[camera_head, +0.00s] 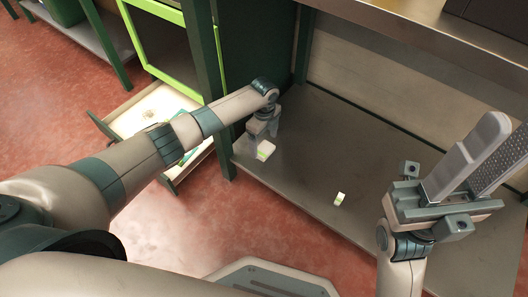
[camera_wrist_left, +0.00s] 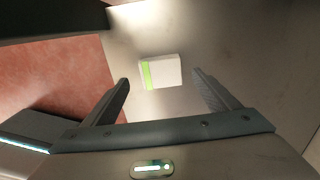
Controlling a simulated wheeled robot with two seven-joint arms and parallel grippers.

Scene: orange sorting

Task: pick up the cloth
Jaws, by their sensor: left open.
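A small white item with a green band (camera_head: 265,150) lies on the grey lower shelf, just at my left gripper. It looks like a folded cloth or small box; I cannot tell which. My left gripper (camera_head: 263,136) points down at it, open and empty. In the left wrist view the white item (camera_wrist_left: 161,72) lies ahead of the open fingers, roughly centred between them and apart from both. A second small white and green item (camera_head: 340,199) lies nearer the shelf's front edge. My right gripper (camera_head: 496,133) is at the right, fingers pointing up, apart and empty.
The grey shelf (camera_head: 300,190) has much bare room around the items. A steel counter (camera_head: 420,45) overhangs it at the back. A dark green post (camera_head: 207,70) stands left of the shelf. An open drawer (camera_head: 128,118) with things inside lies below my left arm.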

